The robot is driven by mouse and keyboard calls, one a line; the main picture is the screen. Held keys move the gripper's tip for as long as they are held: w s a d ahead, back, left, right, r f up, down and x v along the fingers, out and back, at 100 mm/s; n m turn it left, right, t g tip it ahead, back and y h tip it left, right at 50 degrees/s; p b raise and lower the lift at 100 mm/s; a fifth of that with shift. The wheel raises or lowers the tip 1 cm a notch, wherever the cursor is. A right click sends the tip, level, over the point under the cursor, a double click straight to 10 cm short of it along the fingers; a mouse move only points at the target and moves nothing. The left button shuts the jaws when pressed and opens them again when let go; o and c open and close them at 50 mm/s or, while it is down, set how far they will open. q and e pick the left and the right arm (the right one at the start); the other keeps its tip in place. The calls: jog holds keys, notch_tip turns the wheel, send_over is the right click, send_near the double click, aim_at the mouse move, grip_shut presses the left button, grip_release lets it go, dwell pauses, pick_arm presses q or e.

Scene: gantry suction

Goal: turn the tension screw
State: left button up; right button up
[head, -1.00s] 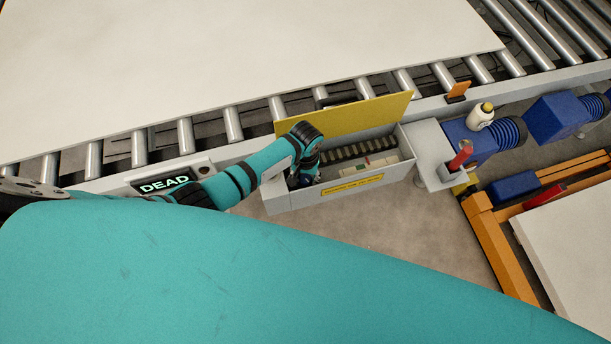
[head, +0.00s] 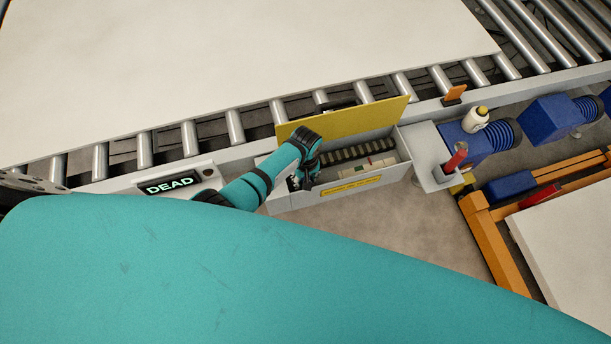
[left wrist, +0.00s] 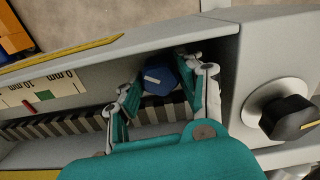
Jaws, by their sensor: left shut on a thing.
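The tension screw has a blue hexagonal head with a pale stripe and shows in the left wrist view (left wrist: 158,82). It sits at one end of an open grey box (head: 398,177) with a raised yellow lid (head: 350,117). My left gripper (head: 305,182) reaches into the left end of this box in the head view. In the left wrist view its two fingers stand on either side of the blue head, shut on it. In the head view the gripper hides the screw. My right gripper is not in view.
Inside the box are a toothed black strip (head: 350,155) and a millimetre scale (left wrist: 42,90) with red and green marks. A black knob (left wrist: 288,118) sits beside the box. A display (head: 169,184) reads DEAD. A red handle (head: 455,157) and a white bottle (head: 475,119) stand to the right.

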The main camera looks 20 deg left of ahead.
pick_arm(q)
jog(key=shift+n, duration=0.6)
jog(key=o, duration=1.2)
jog(key=shift+c, duration=0.2)
notch_tip(320, 180, up, 12)
